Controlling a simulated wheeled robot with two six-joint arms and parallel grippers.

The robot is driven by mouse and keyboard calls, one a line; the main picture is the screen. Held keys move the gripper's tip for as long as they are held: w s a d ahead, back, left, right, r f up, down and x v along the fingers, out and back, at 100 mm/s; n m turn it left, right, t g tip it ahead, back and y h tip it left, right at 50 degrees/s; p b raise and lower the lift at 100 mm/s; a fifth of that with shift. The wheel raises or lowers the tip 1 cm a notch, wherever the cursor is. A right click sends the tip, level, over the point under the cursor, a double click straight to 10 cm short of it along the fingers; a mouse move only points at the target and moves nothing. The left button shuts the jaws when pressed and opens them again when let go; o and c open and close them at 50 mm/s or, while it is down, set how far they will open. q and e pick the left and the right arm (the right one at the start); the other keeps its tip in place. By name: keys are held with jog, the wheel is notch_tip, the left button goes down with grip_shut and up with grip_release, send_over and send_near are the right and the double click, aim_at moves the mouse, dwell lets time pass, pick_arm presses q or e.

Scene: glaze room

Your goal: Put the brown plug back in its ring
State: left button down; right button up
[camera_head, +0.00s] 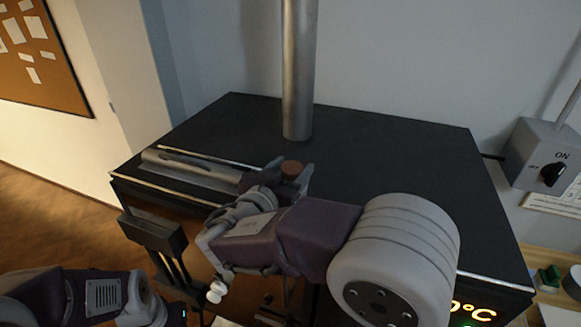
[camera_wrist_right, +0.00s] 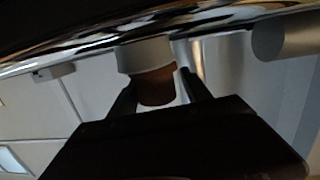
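The brown plug (camera_head: 293,168) shows above the black kiln top, between the fingers of my right gripper (camera_head: 292,174). In the right wrist view, which looks upside down, the plug (camera_wrist_right: 157,92) sits between the two dark fingers (camera_wrist_right: 158,86), which look closed on it, though a narrow gap seems to show at the right finger. The pale ring (camera_wrist_right: 147,58) is just beyond the plug, against the dark top, and partly covered by it. I cannot tell whether plug and ring touch. My right arm hides the ring in the head view. My left arm is at lower left; its fingers are not clear.
The black kiln top (camera_head: 400,150) is mostly clear behind and right of the gripper. A vertical metal pipe (camera_head: 298,70) rises behind it. A grey tube (camera_head: 190,170) and a thin rod (camera_head: 205,157) lie at left. A switch box (camera_head: 540,155) is at right.

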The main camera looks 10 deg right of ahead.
aim_at(286, 177)
jog(key=shift+s+d+r, duration=0.15)
jog(key=shift+s+r, duration=0.05)
jog(key=shift+s, duration=0.2)
jog(key=shift+s+d+r, duration=0.15)
jog(key=shift+s, duration=0.25)
jog(key=shift+a+f, duration=0.15)
jog(key=shift+a, duration=0.3)
jog(key=b+v, duration=0.2)
jog(key=v, duration=0.1)
jog(key=shift+w+a+f, duration=0.15)
jog(key=shift+a+f, duration=0.05)
jog(key=shift+f, duration=0.05)
pick_arm(q)
jog(key=f+b, duration=0.1)
jog(key=f, duration=0.2)
jog(key=f+b, duration=0.1)
jog(key=shift+s+d+f+b, duration=0.1)
jog(key=shift+s+f+b, duration=0.15)
jog(key=shift+s+b, duration=0.1)
pick_arm(e)
jog(key=v, duration=0.8)
jog(key=shift+d+r, duration=0.15)
jog(key=shift+r, duration=0.15)
pick_arm(q)
jog(key=shift+s+d, duration=0.1)
pick_arm(e)
jog(key=shift+s+d, duration=0.1)
jog(key=shift+s, duration=0.2)
